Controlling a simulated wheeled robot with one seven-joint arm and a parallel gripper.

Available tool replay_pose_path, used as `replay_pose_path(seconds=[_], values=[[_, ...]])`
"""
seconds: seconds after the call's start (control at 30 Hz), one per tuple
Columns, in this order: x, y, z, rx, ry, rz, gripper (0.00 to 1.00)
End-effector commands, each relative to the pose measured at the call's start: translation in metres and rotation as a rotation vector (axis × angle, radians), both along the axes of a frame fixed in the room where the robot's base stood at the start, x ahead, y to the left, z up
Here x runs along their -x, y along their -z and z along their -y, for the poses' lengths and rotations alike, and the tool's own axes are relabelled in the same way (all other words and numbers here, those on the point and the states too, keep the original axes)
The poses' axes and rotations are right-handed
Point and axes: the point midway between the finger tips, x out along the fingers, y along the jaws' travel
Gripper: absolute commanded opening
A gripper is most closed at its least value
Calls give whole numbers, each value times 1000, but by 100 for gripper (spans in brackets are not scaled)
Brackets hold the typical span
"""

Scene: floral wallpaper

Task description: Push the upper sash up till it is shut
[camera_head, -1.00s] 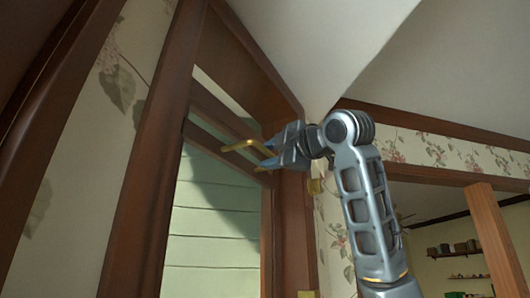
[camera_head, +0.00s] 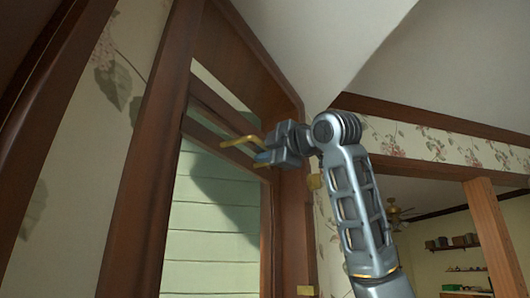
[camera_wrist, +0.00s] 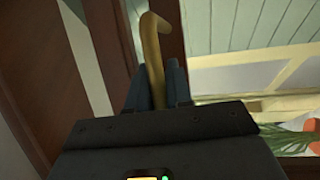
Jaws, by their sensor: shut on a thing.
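The upper sash (camera_head: 215,104) is a brown wooden frame in the tall window at the upper left of the head view. A narrow light gap shows between its top rail and the window's head board. A brass handle (camera_head: 240,141) sticks out from the sash's lower rail. My gripper (camera_head: 264,155) is shut on the handle from the right. In the wrist view, the hooked handle (camera_wrist: 153,45) rises between my dark fingers (camera_wrist: 158,90).
The brown window casing (camera_head: 148,180) stands left of the sash, with floral wallpaper beyond it. The white sloped ceiling (camera_head: 320,45) is close above my arm. A wooden post (camera_head: 490,230) and shelves (camera_head: 452,242) stand at the right. Pale green siding shows through the window.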

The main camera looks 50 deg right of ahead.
Motion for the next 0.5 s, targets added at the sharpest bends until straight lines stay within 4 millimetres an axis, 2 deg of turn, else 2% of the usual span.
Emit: replay_pose_path(seconds=[0.37, 0.5], values=[[0, 1, 0, 0, 0, -2, 0], [0, -8, 0, 1, 1, -1, 0]])
